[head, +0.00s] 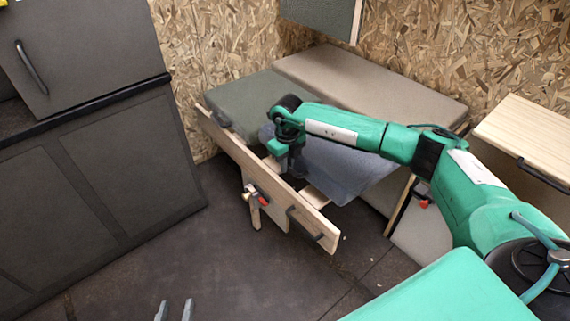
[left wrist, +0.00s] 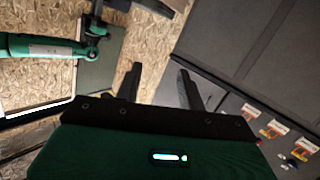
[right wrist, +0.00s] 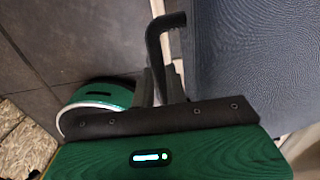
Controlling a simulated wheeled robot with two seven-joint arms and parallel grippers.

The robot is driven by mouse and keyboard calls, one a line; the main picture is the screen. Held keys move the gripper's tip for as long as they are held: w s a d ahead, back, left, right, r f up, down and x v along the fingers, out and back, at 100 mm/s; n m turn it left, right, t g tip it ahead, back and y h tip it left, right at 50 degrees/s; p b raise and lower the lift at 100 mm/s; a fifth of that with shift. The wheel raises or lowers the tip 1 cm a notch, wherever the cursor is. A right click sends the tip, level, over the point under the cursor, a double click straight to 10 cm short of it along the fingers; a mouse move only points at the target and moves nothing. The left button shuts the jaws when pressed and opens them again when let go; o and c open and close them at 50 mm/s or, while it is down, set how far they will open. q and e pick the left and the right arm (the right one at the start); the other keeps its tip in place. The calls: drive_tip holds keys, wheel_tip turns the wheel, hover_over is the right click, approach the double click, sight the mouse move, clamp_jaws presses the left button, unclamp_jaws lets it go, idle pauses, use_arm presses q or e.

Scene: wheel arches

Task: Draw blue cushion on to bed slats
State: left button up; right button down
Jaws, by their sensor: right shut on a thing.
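The blue cushion (head: 350,170) lies slightly tilted in the bed, with its near edge over the pale bed slats (head: 316,197). It fills the right of the right wrist view (right wrist: 255,60). My right gripper (head: 291,160) is at the cushion's near left edge. In the right wrist view its fingers (right wrist: 160,85) are shut on a bent black handle (right wrist: 153,40), whose upper end reaches the cushion's edge. The handle's lower end is hidden. My left gripper (head: 175,311) is open and empty above the floor, as the left wrist view (left wrist: 160,85) also shows.
A wooden front board (head: 265,180) with black handles and a leg stands before the slats. Green-grey (head: 240,105) and beige (head: 365,85) cushions lie behind. Dark cabinets (head: 100,170) stand left. A wooden flap (head: 530,135) is at right. The floor (head: 240,260) in front is clear.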

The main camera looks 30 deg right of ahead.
use_arm(q)
drive_tip(key=shift+a, duration=0.1)
use_arm(e)
drive_tip(key=shift+a, duration=0.1)
use_arm(q)
drive_tip(key=shift+r, duration=0.1)
drive_tip(key=shift+w+r, duration=0.15)
drive_tip(key=shift+w, duration=0.05)
use_arm(e)
drive_tip(key=c, duration=1.3)
unclamp_jaws()
drive_tip(key=shift+c, duration=0.2)
drive_tip(key=shift+r, duration=0.1)
drive_tip(key=shift+r, duration=0.35)
wheel_tip(320, 180, up, 3)
drive_tip(key=shift+r+p, duration=0.1)
drive_tip(key=shift+p, duration=0.3)
use_arm(q)
drive_tip(key=shift+s+a+f+g+y+p, duration=0.25)
drive_tip(key=shift+s+a+f+g, duration=0.1)
drive_tip(key=shift+f+g, duration=0.25)
drive_tip(key=shift+s+a+f+g+y+p, duration=0.2)
drive_tip(key=shift+s+a+f+g, duration=0.1)
drive_tip(key=shift+f+g, duration=0.25)
drive_tip(key=shift+s+a+f+g+y+p, duration=0.25)
drive_tip(key=shift+s+a+f+g, duration=0.1)
drive_tip(key=shift+f+g, duration=0.25)
use_arm(e)
wheel_tip(320, 180, up, 10)
